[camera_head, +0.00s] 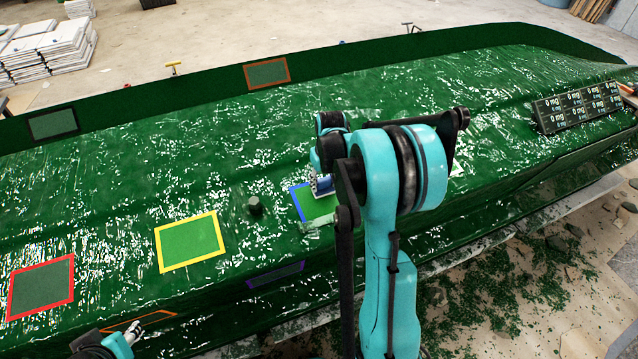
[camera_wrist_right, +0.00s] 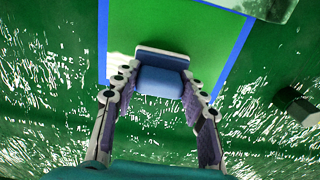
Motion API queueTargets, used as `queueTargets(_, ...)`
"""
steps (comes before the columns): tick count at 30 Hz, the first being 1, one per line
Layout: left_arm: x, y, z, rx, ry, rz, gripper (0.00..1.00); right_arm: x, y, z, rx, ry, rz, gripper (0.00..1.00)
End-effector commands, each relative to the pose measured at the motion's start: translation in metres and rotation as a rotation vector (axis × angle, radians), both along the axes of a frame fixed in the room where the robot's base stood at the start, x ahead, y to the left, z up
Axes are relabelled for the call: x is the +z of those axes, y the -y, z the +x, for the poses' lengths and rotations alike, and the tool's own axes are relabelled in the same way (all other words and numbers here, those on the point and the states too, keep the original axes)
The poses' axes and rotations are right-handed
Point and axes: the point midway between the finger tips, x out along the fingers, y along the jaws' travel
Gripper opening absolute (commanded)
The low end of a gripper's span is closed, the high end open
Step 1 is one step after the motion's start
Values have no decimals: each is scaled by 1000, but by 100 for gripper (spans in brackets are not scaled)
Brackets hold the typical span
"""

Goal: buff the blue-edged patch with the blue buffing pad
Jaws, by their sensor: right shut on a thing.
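The blue-edged patch (camera_head: 312,203) is a green square with blue tape edges on the green hull, partly hidden by my right arm. It fills the upper middle of the wrist view (camera_wrist_right: 200,28). My right gripper (camera_head: 321,186) is shut on the blue buffing pad (camera_wrist_right: 160,80), a blue block with a pale rim on its far side. The pad is over the patch's near part in the wrist view; I cannot tell whether it touches the surface. My left gripper (camera_head: 134,328) shows only partly at the bottom left; its jaws are unclear.
Other patches on the hull are yellow-edged (camera_head: 190,242), red-edged (camera_head: 40,288), purple-edged (camera_head: 276,275) and orange-edged (camera_head: 267,74). A dark knob (camera_head: 255,205) stands left of the blue-edged patch, shown at right in the wrist view (camera_wrist_right: 296,106). A dark readout panel (camera_head: 578,107) lies at right.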

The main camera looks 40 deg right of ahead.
Motion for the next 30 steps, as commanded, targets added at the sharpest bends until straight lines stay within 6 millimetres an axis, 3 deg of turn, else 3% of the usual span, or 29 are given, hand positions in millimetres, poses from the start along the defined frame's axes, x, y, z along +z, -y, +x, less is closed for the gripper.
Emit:
queueTargets(9, -1, 0, 0, 0, 0, 0, 37, 0, 30, -7, -3, 0, 0, 19)
queueTargets(17, -2, 0, 0, 0, 0, 0, 37, 0, 40, -9, -3, 0, 0, 19)
queueTargets(30, -3, 0, 0, 0, 0, 0, 37, -1, 73, -18, -2, 0, 0, 19)
